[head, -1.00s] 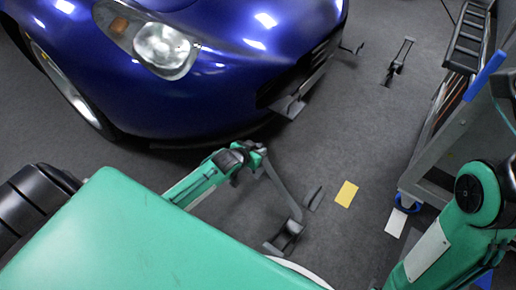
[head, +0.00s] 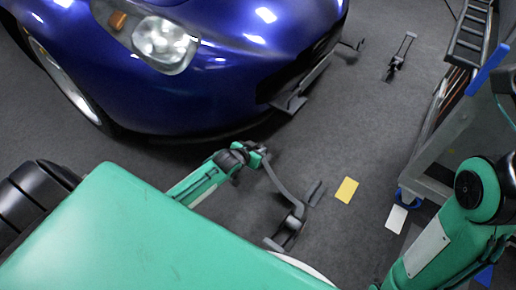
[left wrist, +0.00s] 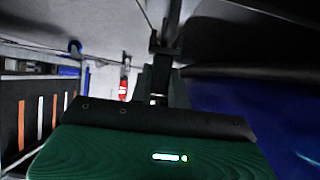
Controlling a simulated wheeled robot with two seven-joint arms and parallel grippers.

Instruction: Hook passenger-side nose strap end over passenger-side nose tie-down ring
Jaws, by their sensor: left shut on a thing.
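My left gripper (head: 262,153) is shut on the upper end of a dark grey strap (head: 283,190), in front of the blue car's nose. The strap runs down, slightly bowed, to a dark fitting (head: 289,232) on the floor. A grey bracket (head: 291,103) juts out low from the nose, above and right of the gripper and apart from it. I cannot tell a ring on it. The left wrist view shows the dark gripper fingers (left wrist: 162,85); the strap end between them is hard to make out. My right arm enters at the right; its gripper is out of view.
The blue car (head: 215,95) fills the upper left. A second floor fitting with a strap (head: 398,58) stands at the upper right, near a grey cart (head: 440,150). A yellow card (head: 347,190) and a white card (head: 397,219) lie on the floor.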

